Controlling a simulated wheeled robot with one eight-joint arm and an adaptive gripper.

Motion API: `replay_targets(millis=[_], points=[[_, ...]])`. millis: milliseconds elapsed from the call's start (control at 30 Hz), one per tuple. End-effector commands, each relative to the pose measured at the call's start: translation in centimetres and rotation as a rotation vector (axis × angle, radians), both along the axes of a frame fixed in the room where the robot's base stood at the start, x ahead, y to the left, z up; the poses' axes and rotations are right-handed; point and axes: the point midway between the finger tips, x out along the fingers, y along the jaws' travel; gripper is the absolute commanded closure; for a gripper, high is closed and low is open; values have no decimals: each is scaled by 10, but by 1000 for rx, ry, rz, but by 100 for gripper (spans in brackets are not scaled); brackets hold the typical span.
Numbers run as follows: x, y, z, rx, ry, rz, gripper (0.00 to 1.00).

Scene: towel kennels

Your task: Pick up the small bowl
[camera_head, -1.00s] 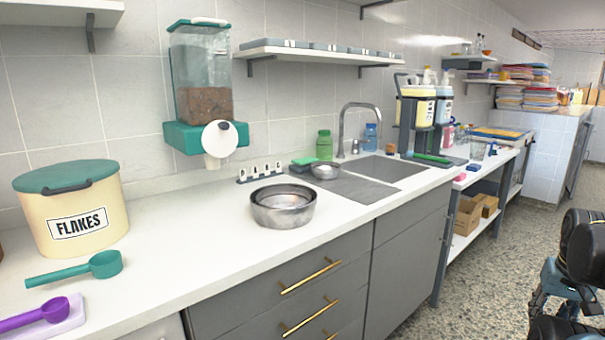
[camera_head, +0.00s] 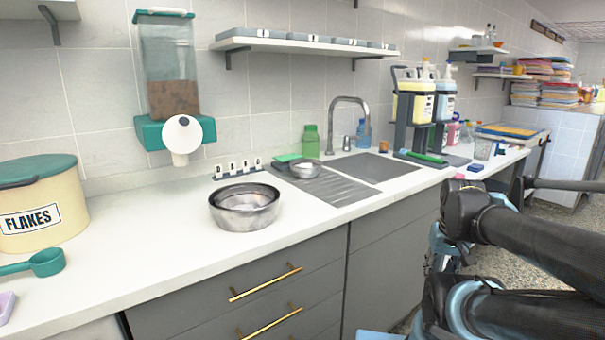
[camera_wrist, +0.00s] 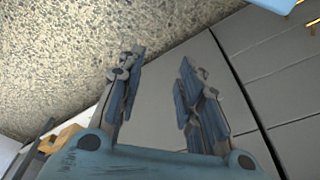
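A small metal bowl (camera_head: 306,168) sits on the ribbed drainboard (camera_head: 340,187) left of the sink. Larger steel bowls (camera_head: 244,212), one nested in another, stand on the counter nearer to me, to its left. My gripper (camera_wrist: 158,95) shows in the wrist view with its two fingers spread apart and nothing between them. It is over the floor and grey cabinet fronts, away from the bowls. In the head view my arm reaches in at the right, in front of the counter; the fingertips cannot be made out there.
A faucet (camera_head: 350,125) rises behind the sink (camera_head: 372,168). A green bottle (camera_head: 312,142) stands just behind the small bowl. A food dispenser (camera_head: 170,85) and a shelf (camera_head: 300,47) hang on the wall. A flakes tub (camera_head: 40,205) stands at left. The front counter is largely clear.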

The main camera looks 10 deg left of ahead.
Motion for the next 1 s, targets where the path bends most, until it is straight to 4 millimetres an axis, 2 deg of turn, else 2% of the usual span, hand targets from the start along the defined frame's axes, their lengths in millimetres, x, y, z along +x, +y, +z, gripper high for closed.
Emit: replay_targets(millis=[167,267,367,467,567,767,1000], points=[[0,0,0,0,0,1,67],[-5,2,10,1,-15,15,67],[10,9,29,1,-22,57,67],[34,27,58,2,-35,134,67],[62,48,93,4,-52,226,67],[119,102,159,10,-88,410,67],[178,187,227,21,-133,629,67]])
